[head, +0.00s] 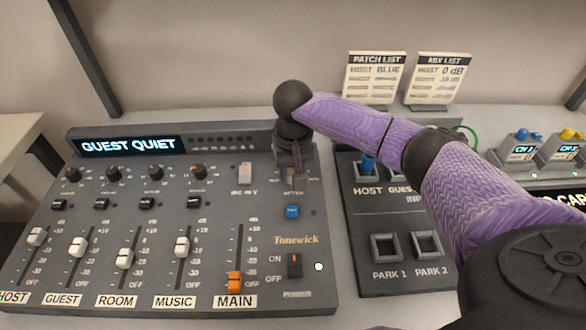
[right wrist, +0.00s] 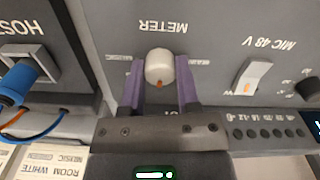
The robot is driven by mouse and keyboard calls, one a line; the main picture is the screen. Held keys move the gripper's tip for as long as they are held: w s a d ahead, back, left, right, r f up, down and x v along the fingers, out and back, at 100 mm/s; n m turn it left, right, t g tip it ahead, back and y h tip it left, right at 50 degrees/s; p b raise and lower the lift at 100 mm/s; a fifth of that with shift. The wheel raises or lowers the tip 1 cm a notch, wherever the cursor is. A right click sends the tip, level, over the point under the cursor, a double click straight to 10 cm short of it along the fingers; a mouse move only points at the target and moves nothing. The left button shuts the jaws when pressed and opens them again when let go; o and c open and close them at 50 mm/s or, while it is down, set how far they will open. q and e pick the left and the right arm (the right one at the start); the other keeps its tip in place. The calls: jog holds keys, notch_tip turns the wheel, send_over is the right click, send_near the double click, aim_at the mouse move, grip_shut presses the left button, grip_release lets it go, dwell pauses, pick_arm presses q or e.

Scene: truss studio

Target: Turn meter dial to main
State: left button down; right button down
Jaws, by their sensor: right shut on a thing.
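The meter dial (right wrist: 160,68) is a round off-white knob with a small orange mark on a dark grey panel. In the right wrist view the panel lettering is upside down, and the mark is on the side toward my gripper's palm. My right gripper (right wrist: 158,62) has its two purple fingers on either side of the dial and is shut on it. In the head view my right gripper (head: 295,172) is over the meter spot on the mixer (head: 210,215) and hides the dial. My left gripper is not in view.
A white MIC 48 V switch (head: 245,173) is beside the dial, and a blue button (head: 292,211) is just below it. The display (head: 128,146) reads GUEST QUIET. A patch panel (head: 405,215) with a blue plug (head: 368,163) stands to the right.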

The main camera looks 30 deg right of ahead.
jog(key=shift+r, duration=0.15)
jog(key=n+p, duration=0.3)
jog(key=p, duration=0.3)
jog(key=shift+r+p, duration=0.2)
jog(key=shift+p, duration=0.1)
jog(key=shift+f+n+p, duration=0.1)
jog(key=shift+n+p, duration=0.2)
jog(key=shift+n, duration=0.2)
jog(key=n+p, duration=0.1)
jog(key=n, duration=0.1)
jog(key=shift+f+n, duration=0.15)
jog(key=shift+n, duration=0.25)
jog(key=n+p, duration=0.1)
jog(key=n, duration=0.2)
jog(key=shift+n, duration=0.3)
jog(key=n, duration=0.3)
jog(key=shift+n, duration=0.3)
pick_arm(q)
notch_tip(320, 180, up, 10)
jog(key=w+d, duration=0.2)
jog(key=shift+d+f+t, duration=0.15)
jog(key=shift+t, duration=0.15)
pick_arm(e)
jog(key=shift+n, duration=1.8)
jog(key=shift+w, duration=0.1)
